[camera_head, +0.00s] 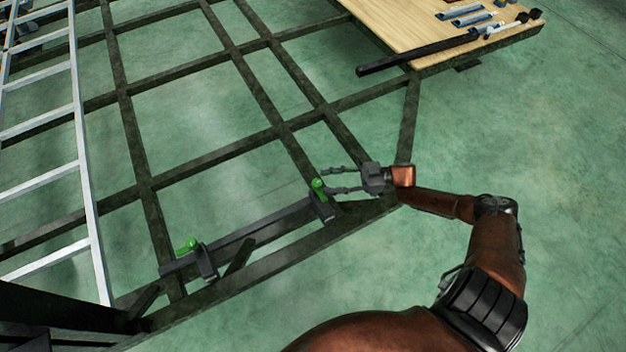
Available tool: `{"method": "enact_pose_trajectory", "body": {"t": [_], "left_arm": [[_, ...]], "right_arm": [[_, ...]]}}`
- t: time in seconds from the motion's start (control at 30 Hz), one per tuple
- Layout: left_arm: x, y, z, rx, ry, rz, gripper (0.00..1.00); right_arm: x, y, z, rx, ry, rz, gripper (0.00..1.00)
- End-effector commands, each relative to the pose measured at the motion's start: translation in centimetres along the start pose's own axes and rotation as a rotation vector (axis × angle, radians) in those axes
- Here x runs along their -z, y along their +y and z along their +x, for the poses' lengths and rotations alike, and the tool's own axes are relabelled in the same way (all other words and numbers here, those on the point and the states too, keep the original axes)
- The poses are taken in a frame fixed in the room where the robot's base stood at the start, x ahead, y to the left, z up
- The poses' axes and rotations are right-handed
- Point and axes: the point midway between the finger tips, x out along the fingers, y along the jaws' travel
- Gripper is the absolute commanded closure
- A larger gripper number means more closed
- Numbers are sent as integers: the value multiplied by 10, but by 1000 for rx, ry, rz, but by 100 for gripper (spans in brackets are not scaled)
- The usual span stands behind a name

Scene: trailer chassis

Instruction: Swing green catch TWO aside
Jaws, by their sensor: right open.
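Two green catches sit on dark brackets along a dark bar at the near side of the chassis frame. One green catch (318,185) is at the bar's right end, the other green catch (188,246) is toward its left end. No number is readable on either, so I cannot tell which is TWO. My right gripper (327,180) reaches in from the right, open, with its fingers spread and pointing left. Its fingertips are close to the right-hand catch; I cannot tell whether they touch it. My left gripper is not in view.
The dark chassis frame (205,152) has open gaps over the green floor. A pale ladder (80,150) lies along the left. A wooden board (420,25) at the top right holds several tools and a long black bar (415,55). The floor at right is clear.

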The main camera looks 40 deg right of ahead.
Motion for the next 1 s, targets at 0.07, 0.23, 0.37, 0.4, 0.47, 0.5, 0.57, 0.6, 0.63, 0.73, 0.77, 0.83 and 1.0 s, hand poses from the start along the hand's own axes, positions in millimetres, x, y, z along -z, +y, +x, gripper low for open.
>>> {"method": "enact_pose_trajectory", "body": {"t": [0.07, 0.23, 0.37, 0.4, 0.47, 0.5, 0.57, 0.6, 0.63, 0.73, 0.77, 0.83, 1.0], "left_arm": [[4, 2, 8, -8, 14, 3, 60], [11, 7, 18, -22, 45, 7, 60], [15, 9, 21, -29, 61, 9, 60], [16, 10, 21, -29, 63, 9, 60], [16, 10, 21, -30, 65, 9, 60], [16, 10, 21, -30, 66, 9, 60], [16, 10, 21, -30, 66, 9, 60], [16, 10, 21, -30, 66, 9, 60], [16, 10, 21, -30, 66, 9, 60], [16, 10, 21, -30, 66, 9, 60], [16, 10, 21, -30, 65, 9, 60], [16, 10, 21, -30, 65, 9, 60], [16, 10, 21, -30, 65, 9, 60]], "right_arm": [[-2, 0, 14, 1, 2, 1, 59], [-2, 0, 37, 2, 1, 2, 59], [-1, 0, 46, 2, 1, 1, 59], [-1, 0, 48, 2, 1, 1, 59], [-1, 0, 49, 2, 0, 1, 59], [-1, 0, 50, 3, 0, 1, 59], [0, 0, 50, 3, 0, 1, 59], [0, 0, 50, 3, 0, 1, 59], [0, 0, 50, 3, 0, 1, 59], [0, 0, 50, 3, 0, 1, 64], [0, 0, 50, 3, 0, 1, 66], [0, 0, 49, 3, 0, 1, 71], [0, 0, 49, 3, 0, 0, 82]]}}
